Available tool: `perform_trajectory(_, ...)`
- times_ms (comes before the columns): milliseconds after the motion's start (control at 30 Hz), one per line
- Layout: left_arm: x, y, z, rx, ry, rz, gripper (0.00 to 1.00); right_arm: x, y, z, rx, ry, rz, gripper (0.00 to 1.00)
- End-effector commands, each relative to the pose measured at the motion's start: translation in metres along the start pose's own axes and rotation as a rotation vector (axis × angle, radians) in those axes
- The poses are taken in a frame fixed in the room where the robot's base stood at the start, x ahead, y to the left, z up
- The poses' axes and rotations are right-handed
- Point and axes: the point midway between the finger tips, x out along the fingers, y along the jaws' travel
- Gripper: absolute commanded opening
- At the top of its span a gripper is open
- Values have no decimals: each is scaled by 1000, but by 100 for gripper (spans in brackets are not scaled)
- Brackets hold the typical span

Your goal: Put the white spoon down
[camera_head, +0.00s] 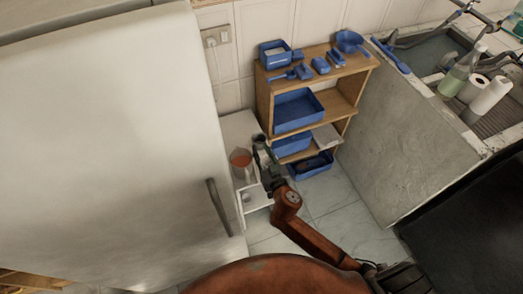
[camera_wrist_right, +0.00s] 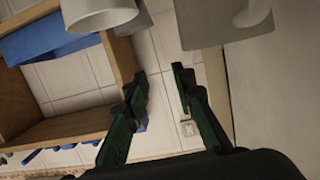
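I cannot make out the white spoon in either view. My right gripper (camera_head: 262,152) is over the small white stand between the fridge and the wooden shelf, beside a jug with orange-red contents (camera_head: 240,158). In the right wrist view, the two dark fingers of this gripper (camera_wrist_right: 158,76) stand apart, with tiles and nothing held visible between them. A white rounded vessel (camera_wrist_right: 95,14) is at the top left of that view, beyond the fingers. My left gripper is in neither view.
The white stand (camera_head: 240,125) is narrow, with the large white fridge (camera_head: 110,140) close on its left. The wooden shelf (camera_head: 325,88), with several blue trays and scoops, is on its right. A stone sink unit (camera_head: 400,140) stands further right. Tiled floor (camera_head: 335,205) is open in front.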

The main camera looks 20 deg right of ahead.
Motion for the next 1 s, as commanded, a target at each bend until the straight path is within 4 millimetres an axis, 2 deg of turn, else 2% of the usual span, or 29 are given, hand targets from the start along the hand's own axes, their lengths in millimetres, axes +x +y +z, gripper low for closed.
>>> perform_trajectory(267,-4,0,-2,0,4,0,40,-6,0,-4,2,-1,-1,24)
perform_trajectory(700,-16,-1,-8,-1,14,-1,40,-93,0,-3,4,-2,1,24)
perform_trajectory(833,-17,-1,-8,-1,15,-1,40,-110,0,-3,2,-2,1,24)
perform_trajectory(1000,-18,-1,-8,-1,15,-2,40,-120,0,-3,1,0,0,24)
